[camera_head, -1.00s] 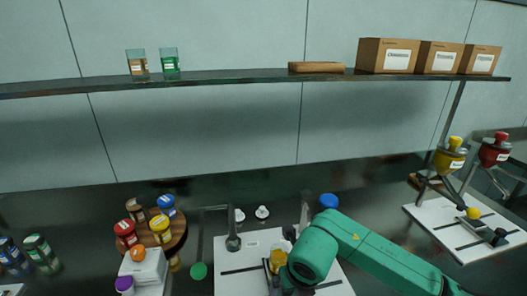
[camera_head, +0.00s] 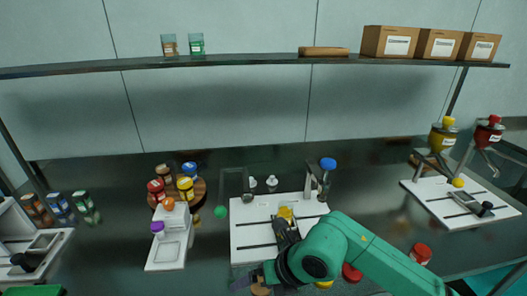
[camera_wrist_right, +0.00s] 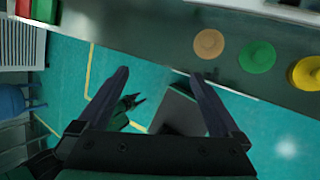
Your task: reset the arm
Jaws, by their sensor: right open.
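My right arm (camera_head: 330,250) comes in from the lower right in the head view, its elbow in front of the white board. Its gripper (camera_head: 247,283) is low, near the bottom edge of the head view and partly cut off. In the right wrist view the two dark fingers (camera_wrist_right: 160,80) are wide apart with nothing between them, above the floor beside the counter edge. A small green and black shape (camera_wrist_right: 130,104) between them lies farther off and looks like my left gripper; its jaws are unclear. My left arm does not show in the head view.
A sieve stand with a yellow cup (camera_head: 285,212) stands on the white board (camera_head: 250,240). Round lids, tan (camera_wrist_right: 208,43), green (camera_wrist_right: 257,57) and yellow (camera_wrist_right: 307,73), line the counter near the gripper. A round wooden rack of jars (camera_head: 200,190) stands left; boxes (camera_head: 390,42) sit on the shelf.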

